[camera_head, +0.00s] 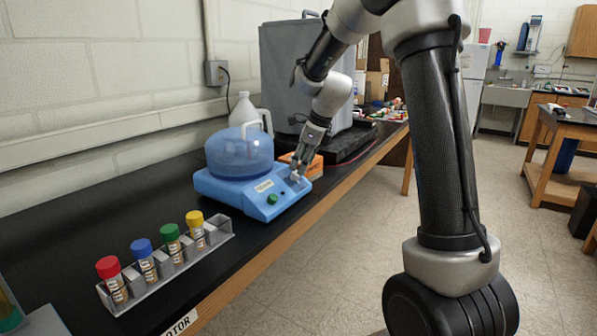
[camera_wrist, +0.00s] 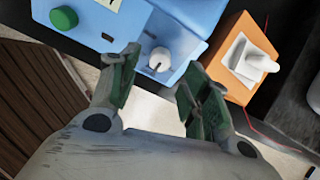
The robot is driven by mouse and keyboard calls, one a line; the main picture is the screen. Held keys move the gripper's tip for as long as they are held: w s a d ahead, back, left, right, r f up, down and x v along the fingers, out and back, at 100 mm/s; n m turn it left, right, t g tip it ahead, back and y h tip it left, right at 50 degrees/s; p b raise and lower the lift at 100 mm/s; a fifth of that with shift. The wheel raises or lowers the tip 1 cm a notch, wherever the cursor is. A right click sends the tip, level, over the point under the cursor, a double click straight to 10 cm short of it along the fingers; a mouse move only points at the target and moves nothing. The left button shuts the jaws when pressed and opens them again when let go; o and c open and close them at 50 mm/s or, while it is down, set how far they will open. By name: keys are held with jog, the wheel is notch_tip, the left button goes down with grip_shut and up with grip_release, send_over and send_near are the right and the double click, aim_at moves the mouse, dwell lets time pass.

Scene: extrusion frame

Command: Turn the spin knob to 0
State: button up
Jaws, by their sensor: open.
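The spin knob (camera_wrist: 159,59) is a small white dial with a dark pointer mark on the front of a blue centrifuge (camera_head: 238,190). The centrifuge has a domed translucent blue lid and a green button (camera_head: 272,199), which also shows in the wrist view (camera_wrist: 64,18). My gripper (camera_head: 298,172) is at the right side of the centrifuge front. In the wrist view, my gripper (camera_wrist: 156,93) is open and empty, with the knob just beyond and between its fingertips. I cannot tell whether a finger touches it. The number under the pointer is too small to read.
An orange box with a white switch (camera_wrist: 248,58) sits close beside the centrifuge. A rack (camera_head: 170,265) of capped tubes stands at the front left. A white jug (camera_head: 243,110) and a grey cabinet (camera_head: 285,75) stand behind. The black bench's wooden edge (camera_head: 255,263) runs along the right.

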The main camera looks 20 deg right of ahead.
aim_at(295, 176)
jog(key=x, duration=0.4)
jog(key=shift+f, duration=0.1)
jog(key=c, duration=1)
